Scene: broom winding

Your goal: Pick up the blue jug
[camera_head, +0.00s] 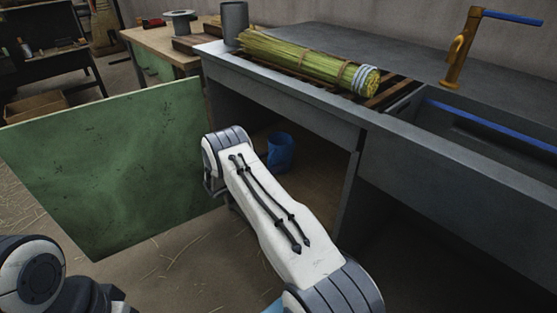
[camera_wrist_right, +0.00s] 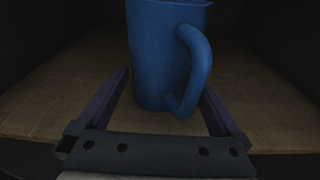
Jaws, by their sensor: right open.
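The blue jug (camera_head: 280,152) stands upright inside the open cabinet under the grey counter. In the right wrist view the jug (camera_wrist_right: 160,55) fills the upper middle, with its handle toward the right. My right gripper (camera_wrist_right: 165,95) is open, with one finger on each side of the jug's lower part; I cannot tell whether they touch it. In the head view my right arm reaches into the cabinet opening and its gripper is hidden behind the arm. On the left only part of my left arm shows at the bottom corner; its gripper is out of view.
The green cabinet door (camera_head: 110,165) stands open at left. The grey counter (camera_head: 440,160) overhangs the jug and carries a straw bundle (camera_head: 300,60), a grey cylinder (camera_head: 234,22) and an ochre tap (camera_head: 462,50). A wooden bench (camera_head: 160,48) is behind.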

